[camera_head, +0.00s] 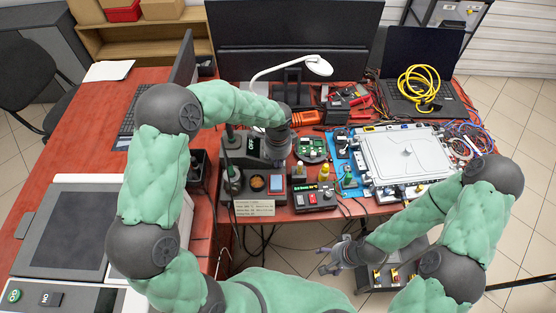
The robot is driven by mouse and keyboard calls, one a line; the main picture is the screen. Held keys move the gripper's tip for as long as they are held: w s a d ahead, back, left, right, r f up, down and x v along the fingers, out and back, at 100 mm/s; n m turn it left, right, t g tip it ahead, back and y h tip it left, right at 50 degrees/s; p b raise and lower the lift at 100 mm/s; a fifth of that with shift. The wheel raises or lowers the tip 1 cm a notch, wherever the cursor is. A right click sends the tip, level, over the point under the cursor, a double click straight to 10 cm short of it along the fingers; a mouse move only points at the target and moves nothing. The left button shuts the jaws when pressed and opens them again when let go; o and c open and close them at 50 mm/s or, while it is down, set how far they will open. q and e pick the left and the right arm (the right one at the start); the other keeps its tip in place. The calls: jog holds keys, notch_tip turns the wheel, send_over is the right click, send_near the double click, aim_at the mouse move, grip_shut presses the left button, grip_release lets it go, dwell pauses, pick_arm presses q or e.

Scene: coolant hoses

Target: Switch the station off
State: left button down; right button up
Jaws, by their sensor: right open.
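A dark box with a lit display (252,146) stands at the table's middle left; I cannot tell for sure whether it is the station. A smaller dark box (314,198) with green display text and a red switch sits nearer the front edge. My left gripper (277,158) points down beside the right side of the first box and hides part of it. Whether it touches anything, and how far its fingers are apart, cannot be seen. My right gripper (328,262) is open and empty, in front of and below the table edge.
A white lamp (318,66) arches behind my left gripper. A small green circuit board (311,148) and a large silver metal case (405,155) lie to the right. A paper label (255,208) hangs at the front edge. Cables and a laptop (420,60) fill the back right.

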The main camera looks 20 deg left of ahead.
pick_arm(q)
jog(key=shift+s+d+f, duration=0.15)
jog(key=shift+s+f, duration=0.45)
jog(key=shift+f, duration=0.05)
jog(key=shift+w+r, duration=0.1)
jog(key=shift+w+r+p, duration=0.35)
jog(key=shift+w, duration=0.3)
jog(key=shift+w+r+p, duration=0.15)
jog(key=shift+r+p, duration=0.25)
jog(key=r+p, duration=0.3)
jog(key=r, duration=0.2)
jog(key=shift+s, duration=0.2)
notch_tip(320, 180, up, 9)
jog(key=p, duration=0.2)
jog(key=shift+f, duration=0.15)
jog(key=shift+s, duration=0.1)
